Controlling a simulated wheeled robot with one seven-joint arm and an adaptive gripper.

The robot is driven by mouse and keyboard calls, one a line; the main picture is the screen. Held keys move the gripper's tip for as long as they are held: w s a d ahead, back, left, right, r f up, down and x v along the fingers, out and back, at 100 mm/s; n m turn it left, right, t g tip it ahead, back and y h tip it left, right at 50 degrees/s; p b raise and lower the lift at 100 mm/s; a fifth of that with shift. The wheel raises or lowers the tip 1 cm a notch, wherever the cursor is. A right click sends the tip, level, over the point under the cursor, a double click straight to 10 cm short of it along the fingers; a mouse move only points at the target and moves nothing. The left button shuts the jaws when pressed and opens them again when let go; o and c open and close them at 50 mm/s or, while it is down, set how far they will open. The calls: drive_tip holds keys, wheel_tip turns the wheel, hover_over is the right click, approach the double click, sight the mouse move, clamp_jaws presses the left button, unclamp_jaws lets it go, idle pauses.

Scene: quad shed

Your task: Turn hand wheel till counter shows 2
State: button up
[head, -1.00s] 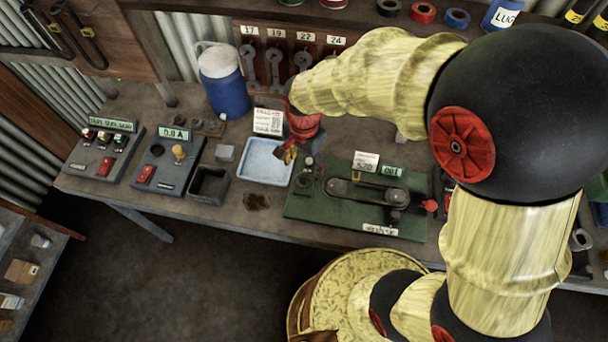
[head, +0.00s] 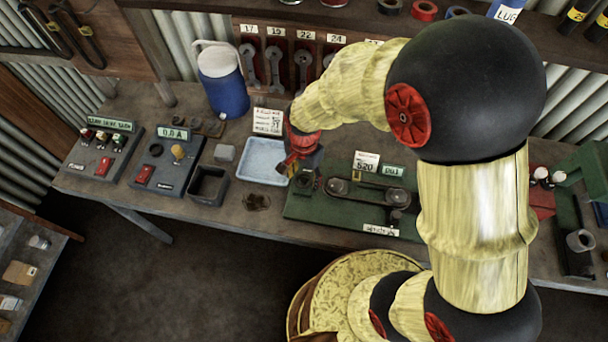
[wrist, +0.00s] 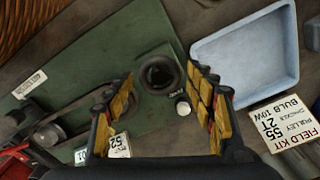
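A green board (head: 330,213) on the bench carries a belt on two pulleys (head: 368,192). Its small counter (head: 393,170) seems to end in 1, though the digits are blurred. A dark round wheel (wrist: 158,75) sits near the board's end in the wrist view, with a small pale-topped knob (wrist: 182,106) beside it; I cannot tell whether they are joined. In the head view the wheel (head: 307,184) is partly hidden by my gripper (head: 291,166). In the wrist view my gripper (wrist: 160,82) is open and empty, its fingers spread on either side of the wheel.
A pale blue tray (head: 246,175) lies left of the board, with a printed card (head: 268,121) behind it. A card marked 520 (head: 366,161) stands by the counter. A black box (head: 208,187) and a blue jug (head: 224,88) are farther left.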

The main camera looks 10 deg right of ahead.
sight(304, 179)
drive_tip(key=c, duration=0.9)
drive_tip(key=n+p, duration=0.1)
drive_tip(key=n, duration=0.3)
drive_tip(key=shift+n, duration=0.4)
drive_tip(key=shift+n+p, duration=0.4)
drive_tip(key=shift+n, duration=2.1)
drive_tip(key=o, duration=1.2)
drive_tip(key=shift+c, duration=0.2)
wheel_tip(304, 179, up, 12)
